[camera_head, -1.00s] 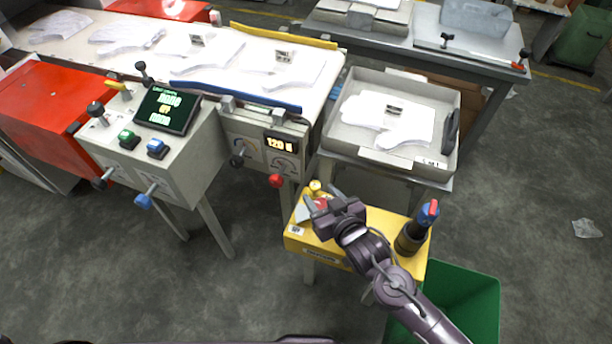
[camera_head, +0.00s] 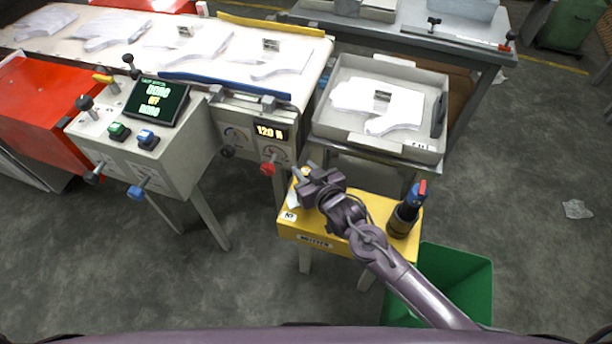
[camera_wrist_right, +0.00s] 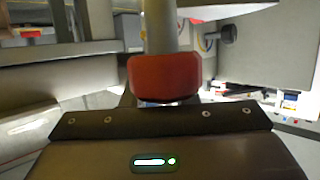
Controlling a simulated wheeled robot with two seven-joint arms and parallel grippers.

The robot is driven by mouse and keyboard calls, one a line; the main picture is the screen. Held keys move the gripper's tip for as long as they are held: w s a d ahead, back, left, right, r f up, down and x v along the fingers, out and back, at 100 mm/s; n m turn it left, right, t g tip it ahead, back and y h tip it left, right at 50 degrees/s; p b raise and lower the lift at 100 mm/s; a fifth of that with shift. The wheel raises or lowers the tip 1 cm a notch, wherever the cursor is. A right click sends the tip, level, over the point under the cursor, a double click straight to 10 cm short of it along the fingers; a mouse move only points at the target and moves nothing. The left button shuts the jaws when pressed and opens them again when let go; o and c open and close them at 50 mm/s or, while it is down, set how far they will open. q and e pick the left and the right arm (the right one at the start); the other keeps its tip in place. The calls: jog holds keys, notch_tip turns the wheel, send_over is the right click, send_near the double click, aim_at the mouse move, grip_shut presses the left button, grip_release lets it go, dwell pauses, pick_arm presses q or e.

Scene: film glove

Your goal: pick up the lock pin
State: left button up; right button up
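The lock pin appears as a red block (camera_wrist_right: 163,77) in the right wrist view, right in front of the palm, with dark finger parts close on both sides. In the head view my right gripper (camera_head: 305,170) is over the left end of the yellow stand (camera_head: 342,247). Its two fingers are close together and hide the red piece there. They look shut on it, though the contact itself is hidden. I cannot tell whether the pin is lifted. My left gripper is out of view.
A black tool with a blue and red top (camera_head: 406,210) stands at the stand's right end. A green bin (camera_head: 460,285) is below. The machine panel with a red knob (camera_head: 268,168) is just left of my gripper, and a grey tray (camera_head: 345,143) is behind.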

jog(key=c, duration=0.4)
jog(key=shift+r, duration=0.1)
